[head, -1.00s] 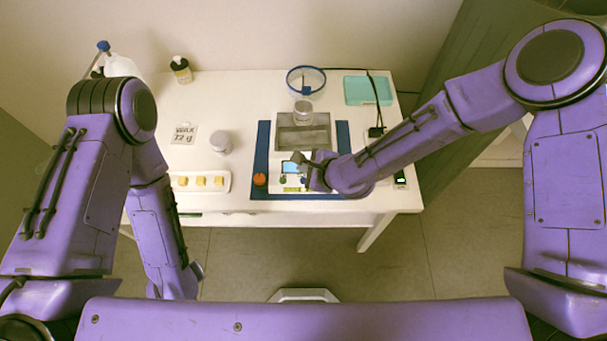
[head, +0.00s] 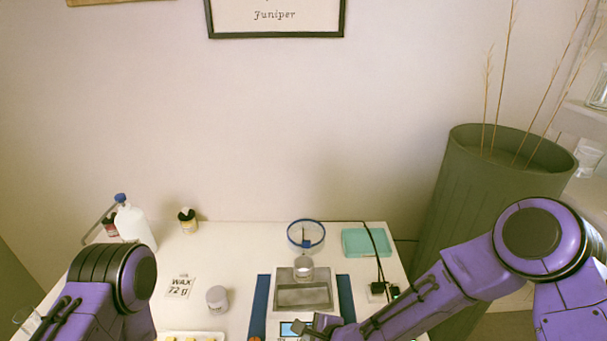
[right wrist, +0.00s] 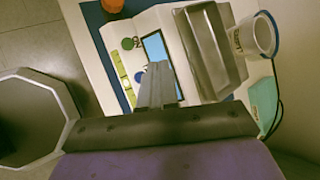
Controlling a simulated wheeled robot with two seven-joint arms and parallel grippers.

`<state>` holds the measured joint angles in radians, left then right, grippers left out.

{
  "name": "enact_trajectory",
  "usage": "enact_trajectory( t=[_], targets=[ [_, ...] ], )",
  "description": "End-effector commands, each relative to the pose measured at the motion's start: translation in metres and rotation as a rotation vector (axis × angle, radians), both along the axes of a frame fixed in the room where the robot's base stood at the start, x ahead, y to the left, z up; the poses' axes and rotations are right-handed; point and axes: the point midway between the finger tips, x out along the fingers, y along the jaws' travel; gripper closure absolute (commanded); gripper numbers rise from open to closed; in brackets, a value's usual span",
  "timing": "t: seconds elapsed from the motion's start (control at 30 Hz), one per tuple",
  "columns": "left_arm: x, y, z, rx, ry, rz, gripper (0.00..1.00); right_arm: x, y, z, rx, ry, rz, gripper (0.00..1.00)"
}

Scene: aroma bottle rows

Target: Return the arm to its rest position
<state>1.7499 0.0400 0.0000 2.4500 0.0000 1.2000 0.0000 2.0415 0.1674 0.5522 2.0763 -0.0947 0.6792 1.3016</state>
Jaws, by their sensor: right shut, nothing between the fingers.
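My right arm reaches in from the right in the head view. Its gripper (head: 318,325) is over the front of the scale (head: 303,297), near the display. In the right wrist view the closed fingers (right wrist: 158,85) point at the scale's display and buttons (right wrist: 155,50), with nothing between them. I cannot tell whether the fingers touch the scale. My left arm (head: 112,295) shows at the lower left of the head view. Its gripper is outside the frame.
Bottles (head: 134,226) stand at the back left.

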Motion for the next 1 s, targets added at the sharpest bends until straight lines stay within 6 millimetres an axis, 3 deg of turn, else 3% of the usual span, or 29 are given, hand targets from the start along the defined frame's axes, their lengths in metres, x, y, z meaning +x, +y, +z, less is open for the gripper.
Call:
enact_trajectory(
  t=[0.13, 0.2, 0.3, 0.47, 0.63, 0.7, 0.8, 0.9, 1.0],
  targets=[
    [0.0, 0.0, 0.0, 0.0, 0.0, 0.0, 0.57, -0.044, -0.05, -0.054, -0.221, 0.008, 0.092, 1.0],
    [0.0, 0.0, 0.0, 0.0, 0.0, 0.0, 0.57, -0.078, -0.091, -0.084, -0.392, 0.014, 0.18, 1.0],
    [0.0, 0.0, 0.0, 0.0, 0.0, 0.0, 0.57, -0.127, -0.149, -0.112, -0.621, 0.037, 0.324, 1.0],
    [0.0, 0.0, 0.0, 0.0, 0.0, 0.0, 0.57, -0.191, -0.226, -0.127, -0.916, 0.098, 0.56, 1.0],
    [0.0, 0.0, 0.0, 0.0, 0.0, 0.0, 0.57, -0.249, -0.295, -0.119, -1.164, 0.187, 0.823, 1.0],
    [0.001, 0.0, -0.037, 0.0, -0.001, 0.0, 0.57, -0.246, -0.294, -0.157, -1.166, 0.178, 0.822, 1.0],
    [0.0, 0.0, -0.06, -0.001, 0.001, 0.0, 0.57, -0.245, -0.294, -0.179, -1.164, 0.178, 0.821, 1.0],
    [0.0, 0.0, -0.074, 0.0, 0.0, 0.0, 0.57, -0.245, -0.293, -0.193, -1.163, 0.178, 0.82, 1.0],
    [0.0, 0.0, -0.074, 0.0, 0.0, 0.0, 0.57, -0.245, -0.293, -0.194, -1.162, 0.177, 0.819, 1.0]
  ],
)
